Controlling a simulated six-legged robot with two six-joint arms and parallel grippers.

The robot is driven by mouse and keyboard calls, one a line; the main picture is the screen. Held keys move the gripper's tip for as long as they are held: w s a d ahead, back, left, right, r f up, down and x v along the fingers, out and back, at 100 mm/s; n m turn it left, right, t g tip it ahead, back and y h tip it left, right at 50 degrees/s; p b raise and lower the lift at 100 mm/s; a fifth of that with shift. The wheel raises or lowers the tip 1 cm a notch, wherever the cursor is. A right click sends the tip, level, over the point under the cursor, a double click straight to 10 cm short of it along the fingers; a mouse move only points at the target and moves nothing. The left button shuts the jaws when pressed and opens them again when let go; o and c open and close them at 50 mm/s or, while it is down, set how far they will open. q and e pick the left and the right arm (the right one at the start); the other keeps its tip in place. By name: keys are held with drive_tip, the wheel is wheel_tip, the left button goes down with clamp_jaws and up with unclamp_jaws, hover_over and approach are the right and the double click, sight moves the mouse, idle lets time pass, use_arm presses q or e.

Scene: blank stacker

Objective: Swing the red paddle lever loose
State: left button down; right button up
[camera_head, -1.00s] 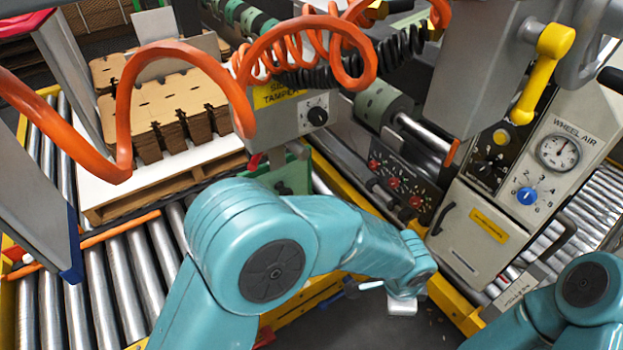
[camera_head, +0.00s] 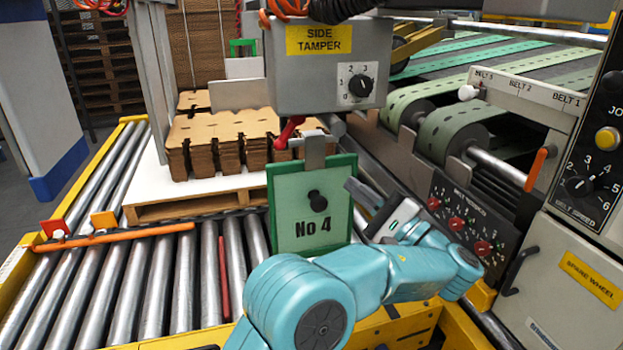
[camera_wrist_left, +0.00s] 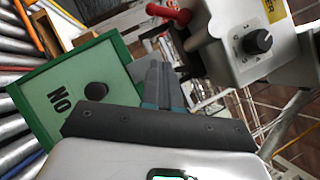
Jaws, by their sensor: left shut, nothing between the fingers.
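The red paddle lever (camera_head: 289,131) sticks out at the lower left of the grey side tamper box (camera_head: 320,62), above the green-framed No 4 plate (camera_head: 297,236). My left gripper (camera_head: 355,190) is just right of that plate, below and to the right of the lever, and apart from it. Its fingers are shut and empty. In the left wrist view the lever (camera_wrist_left: 168,13) is at the top, beyond the shut fingertips (camera_wrist_left: 160,72), with the box's dial to its right. My right gripper is out of view.
The No 4 plate with its black knob stands close left of my left gripper. Cardboard blanks (camera_head: 215,140) are stacked on a pallet behind. Rollers (camera_head: 130,290) lie at left. A panel with red knobs (camera_head: 456,224) and a grey cabinet (camera_head: 570,270) are at right.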

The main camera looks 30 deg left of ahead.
use_arm(q)
drive_tip(key=p, duration=0.7)
approach(287, 129)
drive_tip(key=w+a+f, duration=0.3)
drive_tip(key=w+a, duration=0.1)
drive_tip(key=a+r, duration=0.1)
drive_tip(key=s+a+r+b, duration=0.1)
drive_tip(key=shift+s+r, duration=0.25)
drive_tip(key=shift+s, duration=0.05)
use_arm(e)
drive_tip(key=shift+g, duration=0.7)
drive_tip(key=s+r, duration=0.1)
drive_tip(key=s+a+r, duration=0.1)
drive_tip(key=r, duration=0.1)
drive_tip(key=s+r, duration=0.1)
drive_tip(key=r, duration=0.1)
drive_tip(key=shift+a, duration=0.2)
use_arm(q)
drive_tip(key=shift+a, duration=0.15)
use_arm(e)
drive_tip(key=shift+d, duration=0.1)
